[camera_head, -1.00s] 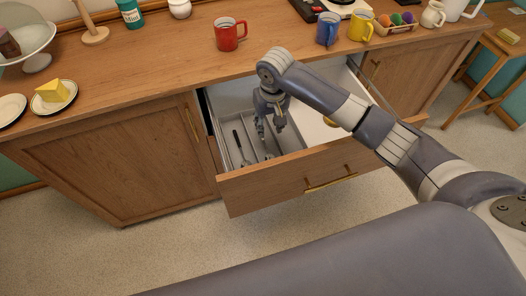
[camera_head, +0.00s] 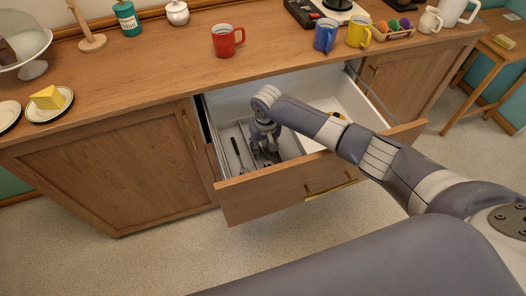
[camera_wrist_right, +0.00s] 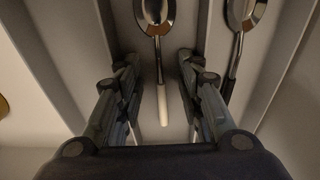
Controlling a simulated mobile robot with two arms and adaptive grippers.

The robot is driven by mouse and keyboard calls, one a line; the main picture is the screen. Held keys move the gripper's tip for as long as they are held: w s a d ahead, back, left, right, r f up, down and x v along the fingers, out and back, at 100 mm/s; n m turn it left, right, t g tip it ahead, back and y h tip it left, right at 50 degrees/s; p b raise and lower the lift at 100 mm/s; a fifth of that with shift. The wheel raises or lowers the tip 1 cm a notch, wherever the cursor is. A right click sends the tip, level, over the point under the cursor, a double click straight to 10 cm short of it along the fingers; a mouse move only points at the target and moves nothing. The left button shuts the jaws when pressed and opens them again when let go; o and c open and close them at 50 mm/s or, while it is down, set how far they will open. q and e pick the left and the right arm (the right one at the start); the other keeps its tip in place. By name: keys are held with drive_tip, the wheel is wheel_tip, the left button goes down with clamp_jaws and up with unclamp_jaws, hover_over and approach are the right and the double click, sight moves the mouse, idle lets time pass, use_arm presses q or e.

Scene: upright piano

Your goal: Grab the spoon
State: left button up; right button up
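In the right wrist view, a metal spoon (camera_wrist_right: 155,16) with a pale handle end lies in a narrow compartment of the drawer tray. My right gripper (camera_wrist_right: 158,62) is open above it, one finger on each side of the spoon's handle, and nothing is visibly gripped. A second spoon (camera_wrist_right: 241,14) lies in the compartment to the right. In the head view, my right gripper (camera_head: 265,152) is down inside the open drawer (camera_head: 290,187), and my arm hides much of the tray. My left gripper is not in view.
A dark-handled utensil (camera_head: 238,150) lies in the left part of the tray. Drawer walls stand close around my gripper. On the counter (camera_head: 170,80) are a red mug (camera_head: 225,42), a blue mug (camera_head: 326,35), a yellow mug (camera_head: 359,32) and a plate with a yellow wedge (camera_head: 47,98).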

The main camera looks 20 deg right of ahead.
drive_tip(key=shift+f, duration=0.2)
clamp_jaws()
